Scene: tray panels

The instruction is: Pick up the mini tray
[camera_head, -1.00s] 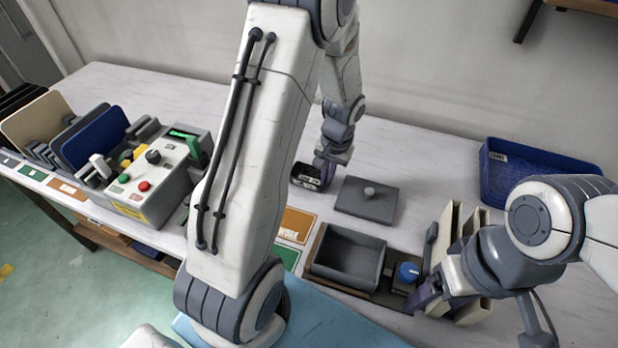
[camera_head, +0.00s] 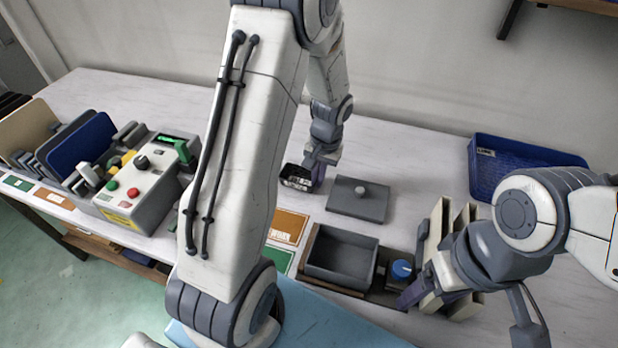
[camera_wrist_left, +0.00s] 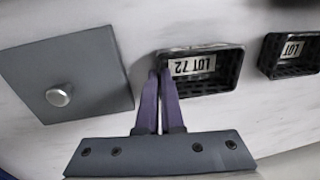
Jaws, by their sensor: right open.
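The mini tray (camera_head: 296,178) is a small black tray on the white table. In the left wrist view the black tray labelled LOT 72 (camera_wrist_left: 215,85) is largest. My left gripper (camera_head: 318,166) is above its edge in the head view. In the left wrist view its purple fingers (camera_wrist_left: 160,74) are close together at the tray's left wall, one each side, closed on it. I see no clear gap beneath the tray. A second black tray (camera_wrist_left: 290,57) is to the right. My right gripper (camera_head: 430,290) is open by the cream panels (camera_head: 436,245), partly hidden by its arm.
A grey lid with a knob (camera_head: 357,200) lies beside the tray. A grey open bin (camera_head: 341,257), a blue knob (camera_head: 401,270) and a blue crate (camera_head: 483,170) stand to the right. A control box (camera_head: 140,190) stands left. The table behind is clear.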

